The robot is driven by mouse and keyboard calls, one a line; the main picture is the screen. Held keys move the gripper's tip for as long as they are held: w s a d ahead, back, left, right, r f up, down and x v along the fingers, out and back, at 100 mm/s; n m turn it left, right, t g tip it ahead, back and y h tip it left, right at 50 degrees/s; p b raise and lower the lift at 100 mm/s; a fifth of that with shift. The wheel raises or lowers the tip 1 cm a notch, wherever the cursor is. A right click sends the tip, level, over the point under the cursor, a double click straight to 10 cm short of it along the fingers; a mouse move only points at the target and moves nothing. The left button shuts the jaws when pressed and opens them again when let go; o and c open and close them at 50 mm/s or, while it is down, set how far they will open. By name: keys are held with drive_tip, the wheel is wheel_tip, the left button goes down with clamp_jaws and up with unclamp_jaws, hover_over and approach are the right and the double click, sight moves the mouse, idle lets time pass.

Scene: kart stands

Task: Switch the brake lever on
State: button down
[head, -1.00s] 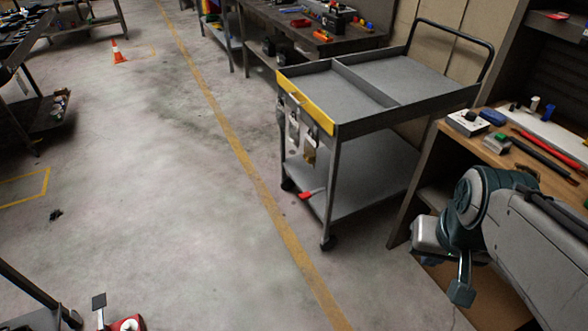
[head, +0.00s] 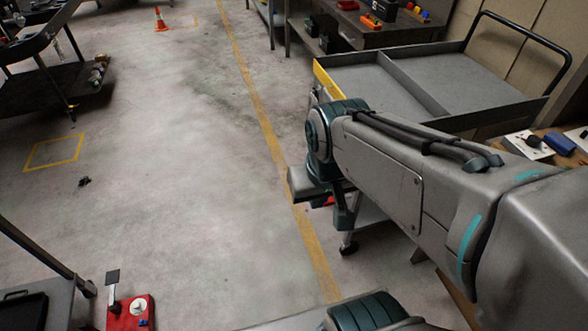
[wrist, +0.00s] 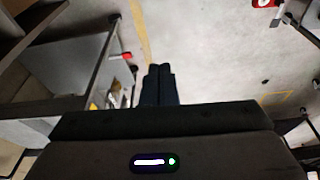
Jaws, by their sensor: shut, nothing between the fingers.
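A small red lever (wrist: 121,56), which looks like the brake lever, sticks out low on the cart (wrist: 70,62) in the wrist view. In the head view only a bit of its red (head: 326,202) shows behind my arm. I cannot tell whether it is on or off. My gripper (wrist: 158,68) is shut and empty, pointing down over the floor. In the wrist view the lever lies to the left of the fingertips, apart from them. In the head view my arm hides much of the cart's front and lower shelf.
The cart's grey top tray (head: 500,70) stands at the right, beside a workbench. A red device (head: 130,314) with a black-topped post is at the lower left. An orange cone (head: 161,20) stands far off. The floor left of the yellow line is mostly clear.

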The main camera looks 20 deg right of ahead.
drive_tip(key=shift+s+d, duration=0.1)
drive_tip(key=shift+d, duration=0.1)
drive_tip(key=w+a+f+m+y+b, duration=0.1)
drive_tip(key=w+f+m+y+b, duration=0.4)
drive_tip(key=f, duration=0.5)
drive_tip(key=w+f+m+g+y+b, duration=0.1)
drive_tip(key=w+f+m+y+b, duration=0.2)
drive_tip(key=w+f+y+b, duration=0.5)
drive_tip(key=w+a+f+m+y+b, duration=0.15)
drive_tip(key=w+f+m, duration=0.3)
drive_tip(key=f, duration=0.75)
drive_tip(key=w+d+f+m+t+b, duration=0.3)
drive_tip(key=d+f+m+t, duration=0.2)
drive_tip(key=f+t, duration=0.15)
drive_tip(key=w+d+f+m+t+b, duration=0.2)
drive_tip(key=w+d+f+m+t, duration=0.1)
drive_tip(key=d+f+m+t, duration=0.3)
drive_tip(key=d+f+m+t+h+b, duration=0.1)
drive_tip(key=d+f+m+t+h, duration=0.1)
drive_tip(key=f, duration=0.4)
drive_tip(key=s+d+f+m+t+h+b, duration=0.1)
drive_tip(key=d+f+m+t+h+b, duration=0.1)
drive_tip(key=d+f+m+h, duration=0.3)
drive_tip(key=d+f+m+t+h+b, duration=0.1)
drive_tip(key=d+f+m+t+h, duration=0.1)
drive_tip(key=f+m+h, duration=0.3)
wheel_tip(320, 180, down, 3)
drive_tip(key=shift+s+d+f+h+b, duration=0.2)
drive_tip(key=shift+s+d+h+b, duration=0.2)
drive_tip(key=shift+d+h, duration=0.55)
